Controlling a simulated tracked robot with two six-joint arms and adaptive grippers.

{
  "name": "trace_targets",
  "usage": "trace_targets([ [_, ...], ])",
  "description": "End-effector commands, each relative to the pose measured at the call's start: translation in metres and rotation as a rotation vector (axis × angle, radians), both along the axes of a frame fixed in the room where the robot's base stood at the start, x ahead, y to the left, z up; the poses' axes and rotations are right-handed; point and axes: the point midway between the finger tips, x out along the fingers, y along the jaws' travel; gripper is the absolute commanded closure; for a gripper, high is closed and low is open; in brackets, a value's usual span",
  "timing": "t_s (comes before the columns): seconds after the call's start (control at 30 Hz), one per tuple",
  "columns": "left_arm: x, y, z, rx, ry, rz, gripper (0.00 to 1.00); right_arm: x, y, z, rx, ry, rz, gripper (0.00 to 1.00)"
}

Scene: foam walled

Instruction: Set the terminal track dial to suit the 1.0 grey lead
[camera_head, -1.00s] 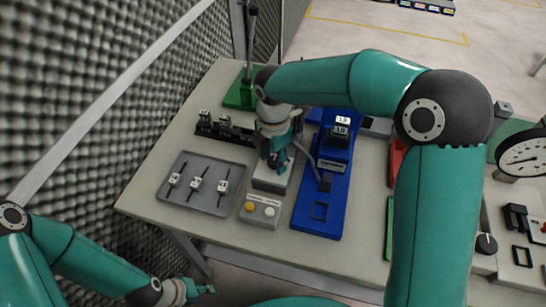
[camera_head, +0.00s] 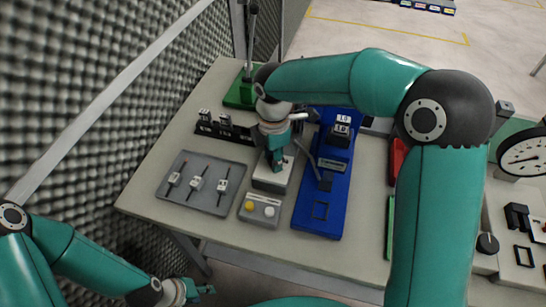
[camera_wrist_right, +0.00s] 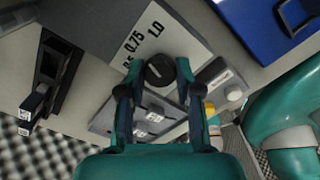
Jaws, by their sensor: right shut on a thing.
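The white dial box (camera_head: 272,182) stands on the bench in front of my right arm. A third mark is partly hidden. A light line shows on the dial, but I cannot tell which mark it points to. My right gripper (camera_head: 277,166) is shut on the dial from above. The grey tray (camera_head: 207,206) holds three labelled leads (camera_head: 197,183). My left gripper (camera_head: 204,290) hangs low, off the bench; its jaws are too small to read.
A grey box with yellow and white buttons (camera_head: 261,210) stands just in front of the dial box. A blue fixture (camera_head: 318,219) is close to its right. A black rack (camera_head: 224,132) is behind the tray. A foam wall (camera_head: 90,90) bounds the left side.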

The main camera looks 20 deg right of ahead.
Motion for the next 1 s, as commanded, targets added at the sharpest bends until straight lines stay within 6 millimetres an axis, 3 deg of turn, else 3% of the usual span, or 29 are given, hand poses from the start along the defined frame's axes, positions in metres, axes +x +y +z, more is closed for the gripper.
trace_targets([
  [0.5,0.0001,0.0,-0.0074,0.0,0.0,0.0,0.6,0.0021,0.0002,0.0008,0.002,-0.007,-0.4,1.0],
  [1.0,-0.0001,0.0,-0.0088,0.0,0.0,0.0,0.6,0.0027,-0.0003,0.0019,0.003,-0.008,-0.512,1.0],
])
